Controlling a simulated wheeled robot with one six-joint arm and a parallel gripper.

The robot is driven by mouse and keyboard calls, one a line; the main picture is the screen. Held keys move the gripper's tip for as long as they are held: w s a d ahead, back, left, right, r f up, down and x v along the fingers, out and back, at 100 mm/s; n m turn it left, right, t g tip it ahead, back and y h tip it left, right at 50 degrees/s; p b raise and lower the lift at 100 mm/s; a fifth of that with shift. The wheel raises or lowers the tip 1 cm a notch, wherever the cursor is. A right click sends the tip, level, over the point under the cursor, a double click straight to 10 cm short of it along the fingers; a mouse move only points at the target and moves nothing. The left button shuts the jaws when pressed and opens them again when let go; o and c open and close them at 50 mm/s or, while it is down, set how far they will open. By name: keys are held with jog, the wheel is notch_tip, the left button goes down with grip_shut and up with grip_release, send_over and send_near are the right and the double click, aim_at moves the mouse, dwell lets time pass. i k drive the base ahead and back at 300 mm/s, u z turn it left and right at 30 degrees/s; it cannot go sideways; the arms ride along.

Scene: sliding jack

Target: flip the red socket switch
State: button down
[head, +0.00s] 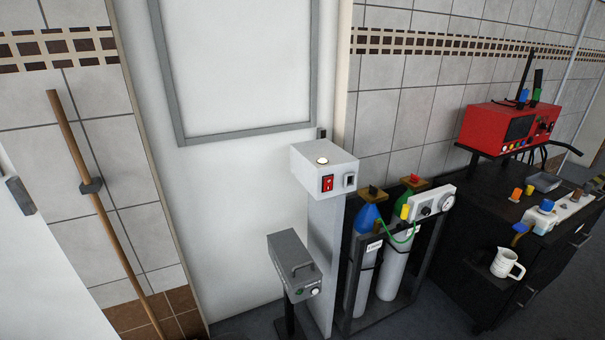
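The red socket switch (328,184) is a small red rocker on the front face of a light grey box (312,161). The box sits on top of a grey post in the middle of the head view. A small dark-framed socket or slot (349,181) is to the right of the switch on the same face. Which way the rocker is tipped is too small to tell. My gripper is not in view.
A grey metal case (296,266) stands low, left of the post. Gas cylinders (392,262) stand in a dark rack right of it. A black cabinet (465,215) with a red device (508,128) and a white jug (507,263) is at right. A wooden pole (100,200) leans at left.

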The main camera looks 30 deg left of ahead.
aim_at(328, 182)
jog(key=u, duration=1.1)
jog(key=i, duration=1.05)
jog(key=u, duration=1)
